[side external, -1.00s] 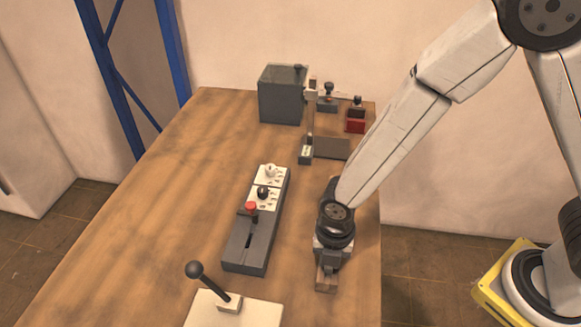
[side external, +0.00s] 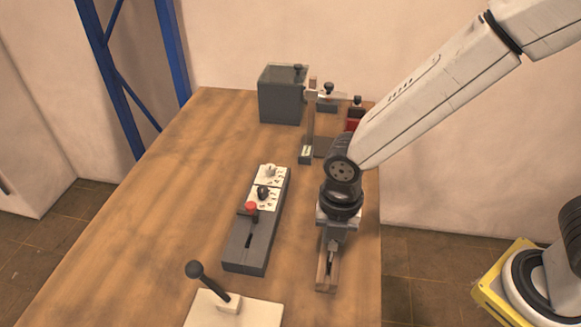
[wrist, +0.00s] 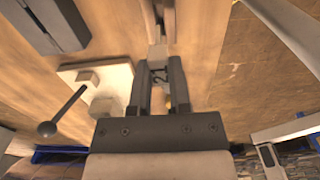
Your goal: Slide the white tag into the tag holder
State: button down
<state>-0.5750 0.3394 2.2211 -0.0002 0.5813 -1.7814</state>
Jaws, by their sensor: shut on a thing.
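My gripper (side external: 332,256) is shut on the white tag and holds it above a narrow wooden block (side external: 326,284) near the right edge of the table. In the side view the tag is too small to make out clearly. The wooden block also shows beyond the fingertips in the wrist view (wrist: 153,18). I cannot tell for sure which part is the tag holder.
A grey control panel (side external: 247,240) with knobs and a red button stands to the left. A white plate with a black lever (side external: 260,312) lies in front. A grey box (side external: 281,100), an upright post (side external: 310,125) and a red block (side external: 354,118) stand at the back. The left of the table is clear.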

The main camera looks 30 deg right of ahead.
jog(key=shift+r, duration=0.9)
jog(key=shift+w+a, duration=0.1)
jog(key=w+a, duration=1)
jog(key=w, duration=0.4)
jog(key=shift+w+r, duration=0.2)
jog(key=shift+r, duration=0.05)
jog(key=shift+f, duration=0.15)
jog(key=shift+f, duration=2.7)
jog(key=shift+f, duration=0.45)
jog(key=shift+f, duration=0.35)
jog(key=shift+f, duration=0.35)
